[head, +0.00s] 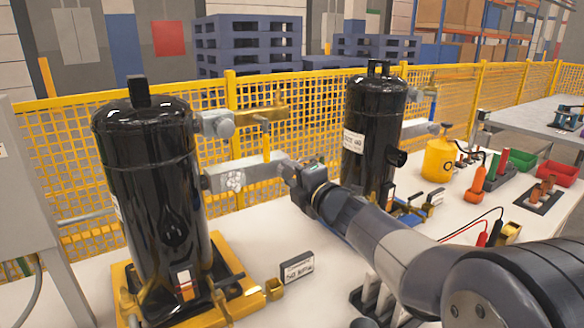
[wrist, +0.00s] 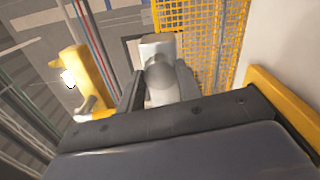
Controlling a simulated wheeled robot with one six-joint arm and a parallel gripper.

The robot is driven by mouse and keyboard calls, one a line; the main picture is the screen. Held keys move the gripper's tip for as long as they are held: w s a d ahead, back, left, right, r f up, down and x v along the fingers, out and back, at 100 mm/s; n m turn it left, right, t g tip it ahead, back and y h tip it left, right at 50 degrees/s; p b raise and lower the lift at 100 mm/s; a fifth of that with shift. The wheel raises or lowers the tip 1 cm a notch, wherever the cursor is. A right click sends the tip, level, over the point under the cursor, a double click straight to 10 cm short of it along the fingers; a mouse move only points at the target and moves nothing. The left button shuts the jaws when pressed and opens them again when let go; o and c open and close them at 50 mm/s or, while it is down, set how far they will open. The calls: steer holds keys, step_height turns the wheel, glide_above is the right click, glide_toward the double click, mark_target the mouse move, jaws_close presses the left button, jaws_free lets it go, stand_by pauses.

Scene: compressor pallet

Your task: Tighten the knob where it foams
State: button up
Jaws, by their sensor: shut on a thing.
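A black compressor (head: 155,190) stands upright on a yellow base at left. A grey valve block (head: 250,172) sticks out from its side, with a white foam patch (head: 235,182) on its face. My gripper (head: 288,170) is at the right end of this block. In the wrist view my gripper (wrist: 158,80) is shut on a round grey knob (wrist: 160,72), with a finger on each side. In the head view the knob is mostly hidden by the gripper. Above is another valve with a grey knob (head: 222,125) and brass body (head: 262,115); no foam shows there.
A second black compressor (head: 373,135) stands behind my arm. A small sign (head: 297,267) stands on the white table in front. A yellow can (head: 439,158), an orange tool (head: 476,190) and red bins (head: 559,172) are at right. A yellow mesh fence (head: 75,150) runs behind.

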steer(key=m+p, duration=0.3)
steer(key=m, duration=0.2)
steer(key=shift+m, duration=0.3)
steer(key=shift+f, duration=0.1)
stand_by(0.3)
steer(key=o, duration=1)
steer(key=shift+c, duration=0.2)
steer(key=shift+s, duration=0.1)
steer(key=v, duration=1)
steer(key=shift+s+d+p, duration=0.25)
steer(key=shift+p, duration=0.15)
